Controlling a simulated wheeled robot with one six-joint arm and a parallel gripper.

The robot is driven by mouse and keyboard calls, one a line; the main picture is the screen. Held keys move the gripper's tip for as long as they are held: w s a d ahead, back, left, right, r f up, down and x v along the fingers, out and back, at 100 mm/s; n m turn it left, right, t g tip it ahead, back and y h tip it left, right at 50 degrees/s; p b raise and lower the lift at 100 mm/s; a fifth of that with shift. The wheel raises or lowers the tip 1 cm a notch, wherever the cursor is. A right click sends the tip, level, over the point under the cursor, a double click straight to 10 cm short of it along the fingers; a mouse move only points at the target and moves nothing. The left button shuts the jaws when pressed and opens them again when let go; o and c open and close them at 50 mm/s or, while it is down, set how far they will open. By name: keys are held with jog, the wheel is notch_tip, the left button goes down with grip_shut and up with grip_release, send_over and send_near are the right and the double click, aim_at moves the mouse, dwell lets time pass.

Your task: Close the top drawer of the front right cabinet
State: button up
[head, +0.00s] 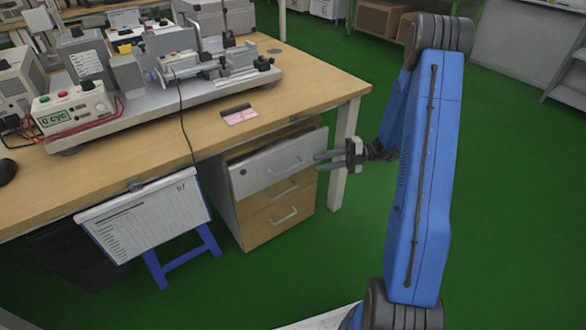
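The cabinet (238,215) stands under the right end of the wooden desk. Its top drawer (262,172) has a light grey front and is pulled out, with its open top showing below the desk edge. My gripper (317,162) points left at the right end of the grey front. Its two fingers are apart with nothing seen between them. I cannot tell whether the fingertips touch the drawer.
The desk (310,95) carries a test machine (185,65) and a control box (75,107). A desk leg (343,150) stands just behind my gripper. A clipboard chart (145,215) and a blue stool (185,255) are left of the cabinet. Green floor (330,260) is clear in front.

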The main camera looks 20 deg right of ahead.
aim_at(292, 168)
jog(key=a, duration=0.7)
jog(key=w+a, duration=0.1)
jog(key=a, duration=0.3)
jog(key=shift+a+f, duration=0.2)
jog(key=shift+f, duration=0.2)
grip_shut()
dwell(0.9)
